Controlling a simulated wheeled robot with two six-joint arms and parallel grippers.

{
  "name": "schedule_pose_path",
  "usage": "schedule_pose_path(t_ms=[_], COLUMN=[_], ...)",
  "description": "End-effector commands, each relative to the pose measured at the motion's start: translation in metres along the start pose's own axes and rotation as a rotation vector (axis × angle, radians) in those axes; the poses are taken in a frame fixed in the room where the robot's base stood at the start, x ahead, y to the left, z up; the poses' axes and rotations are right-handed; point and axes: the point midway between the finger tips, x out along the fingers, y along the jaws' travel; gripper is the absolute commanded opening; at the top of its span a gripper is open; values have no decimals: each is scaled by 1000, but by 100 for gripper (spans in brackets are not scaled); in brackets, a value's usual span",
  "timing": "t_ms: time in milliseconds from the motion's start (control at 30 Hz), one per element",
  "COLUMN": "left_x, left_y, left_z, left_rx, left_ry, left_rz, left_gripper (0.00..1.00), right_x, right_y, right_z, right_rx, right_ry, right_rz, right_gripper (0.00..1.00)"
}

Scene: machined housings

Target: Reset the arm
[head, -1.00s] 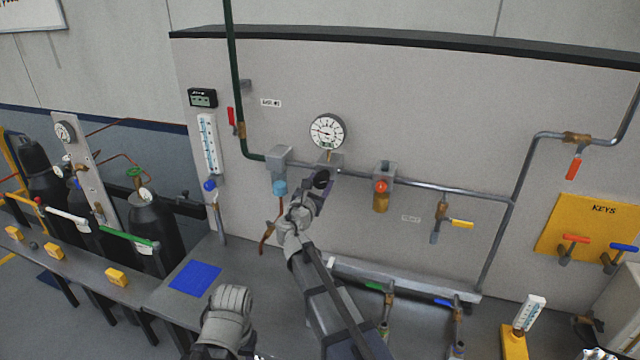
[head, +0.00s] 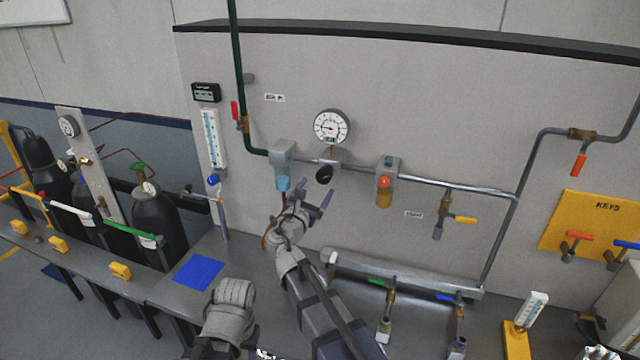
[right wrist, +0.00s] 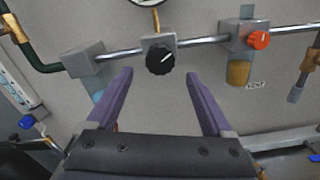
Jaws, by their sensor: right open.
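My right gripper (head: 306,194) is open and empty, its two purple fingers spread apart in front of the panel. In the right wrist view its fingers (right wrist: 159,76) point towards a black knob (right wrist: 160,59) with a white mark. A clear gap of panel lies between the fingertips and the knob. In the head view the black knob (head: 325,173) sits on a grey block on the pipe, just above the gripper, under a round dial gauge (head: 331,126). A grey part of my left arm shows at the bottom, but its fingers do not.
On the pipe, a block with a cyan fitting (head: 283,183) stands left of the gripper and a red knob (head: 384,182) with an amber bowl stands right. Below are a rail (head: 405,274) with valves and a bench with a blue mat (head: 198,272).

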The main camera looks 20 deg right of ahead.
Motion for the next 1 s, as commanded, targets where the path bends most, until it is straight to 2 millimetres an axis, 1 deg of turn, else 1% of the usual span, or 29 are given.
schedule_pose_path(t_ms=[33, 133, 467, 567, 667, 767, 800, 867, 900, 967, 1000], left_x=[0, 0, 0, 3, 12, 24, 30, 36, 40, 45, 48], left_y=[0, 0, 0, 0, 1, 2, 3, 3, 4, 4, 4], left_z=[0, 0, 0, 0, -1, -1, -2, -2, -2, -3, -3], left_rx=[0, 0, 0, 0, 1, 2, 2, 3, 3, 4, 4], left_ry=[0, 0, 0, 0, 0, 0, 0, 0, 0, 0, 0], left_rz=[0, 0, 0, 0, 0, 0, 0, -1, -1, -1, -1], left_gripper=[50, 50, 50, 50, 50, 50, 50, 50, 50, 50, 50], right_x=[-6, -11, -13, -16, -28, -52, -66, -89, -105, -129, -146], right_y=[-1, -1, 0, -6, -28, -60, -73, -90, -98, -109, -115], right_z=[0, 0, 0, -7, -31, -75, -95, -125, -143, -167, -182], right_rx=[0, 0, 1, 48, 221, 507, 631, 800, 896, 1020, 1093], right_ry=[0, 0, 0, 19, 84, 191, 236, 297, 333, 375, 400], right_rz=[1, 0, -1, -21, -100, -260, -342, -474, -561, -689, -776], right_gripper=[86, 86, 86, 86, 86, 86, 86, 86, 86, 86, 86])
